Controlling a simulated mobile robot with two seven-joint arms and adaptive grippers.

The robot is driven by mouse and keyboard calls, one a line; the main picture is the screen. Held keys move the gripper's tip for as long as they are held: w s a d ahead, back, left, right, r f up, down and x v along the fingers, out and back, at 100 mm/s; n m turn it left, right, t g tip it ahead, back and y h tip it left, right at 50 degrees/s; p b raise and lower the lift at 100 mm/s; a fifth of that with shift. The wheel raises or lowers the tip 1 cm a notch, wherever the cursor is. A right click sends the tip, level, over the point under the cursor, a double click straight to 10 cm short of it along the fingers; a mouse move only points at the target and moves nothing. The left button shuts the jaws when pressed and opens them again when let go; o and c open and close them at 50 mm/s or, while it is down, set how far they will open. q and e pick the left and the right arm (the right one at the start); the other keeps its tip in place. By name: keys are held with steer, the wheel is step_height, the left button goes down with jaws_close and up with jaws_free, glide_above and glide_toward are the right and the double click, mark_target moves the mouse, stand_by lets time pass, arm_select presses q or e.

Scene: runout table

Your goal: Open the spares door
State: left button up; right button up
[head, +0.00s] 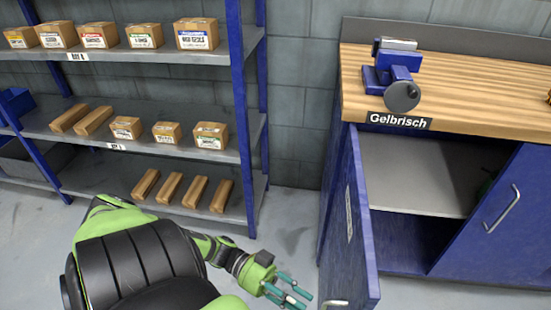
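A blue cabinet door (350,225) under the workbench stands swung open toward me, with the shelf space behind it visible. It carries a small label (348,213) too small to read, so I cannot confirm it is the spares door. Its metal handle (335,304) shows at the bottom edge of the head view, partly cut off. My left gripper (297,294), with teal fingers, is just left of the door and handle, apart from them. Its fingers are spread and hold nothing. My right gripper is not in view.
The workbench (470,90) has a blue vise (392,75) and a "Gelbrisch" sign (399,121). A second blue door (500,215) on the right is closed. A blue shelf rack (245,130) with several cardboard boxes stands at left. Grey floor (290,230) lies between rack and cabinet.

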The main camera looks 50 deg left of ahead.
arm_select(q)
steer(key=v, duration=0.6)
stand_by(0.4)
